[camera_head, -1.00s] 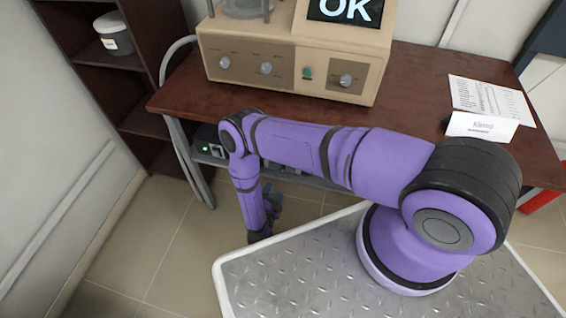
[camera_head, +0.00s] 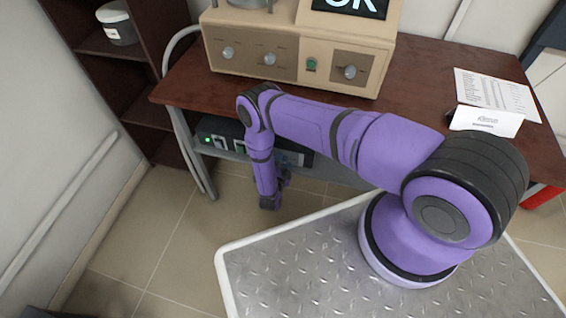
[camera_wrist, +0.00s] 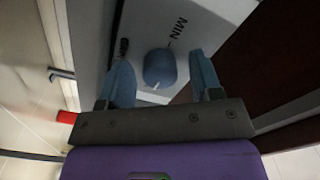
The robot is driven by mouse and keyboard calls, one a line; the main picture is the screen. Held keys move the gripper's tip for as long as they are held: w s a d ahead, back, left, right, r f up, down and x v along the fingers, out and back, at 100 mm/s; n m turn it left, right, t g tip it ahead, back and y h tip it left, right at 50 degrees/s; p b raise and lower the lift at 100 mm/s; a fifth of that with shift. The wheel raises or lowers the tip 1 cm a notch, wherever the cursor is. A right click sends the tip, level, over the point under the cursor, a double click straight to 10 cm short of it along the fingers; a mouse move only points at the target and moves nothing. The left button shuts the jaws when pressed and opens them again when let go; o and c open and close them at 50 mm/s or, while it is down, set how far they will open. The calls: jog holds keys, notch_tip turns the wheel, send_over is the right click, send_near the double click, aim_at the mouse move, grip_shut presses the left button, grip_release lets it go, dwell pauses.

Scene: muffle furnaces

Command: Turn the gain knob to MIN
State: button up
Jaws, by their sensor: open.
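In the wrist view a round blue knob (camera_wrist: 158,68) sits on a pale panel (camera_wrist: 205,18) marked MIN. A white mark shows on the knob's lower edge, on the side away from the MIN word and its tick line. My gripper (camera_wrist: 161,57) is open, with one blue finger on each side of the knob. I cannot tell whether either finger touches it. In the head view my gripper (camera_head: 285,178) is low in front of the table, by a dark box (camera_head: 222,130) on the lower shelf. The knob is not clear there.
A beige machine (camera_head: 250,38) with several grey knobs and a green button stands on the brown table (camera_head: 425,85). A white sign (camera_head: 487,120) and a printed sheet (camera_head: 497,93) lie at right. The table edge and its left leg (camera_head: 187,150) are close to my arm.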

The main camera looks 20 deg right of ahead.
jog(key=shift+c, duration=0.4)
jog(key=c, duration=0.8)
jog(key=shift+c, duration=0.2)
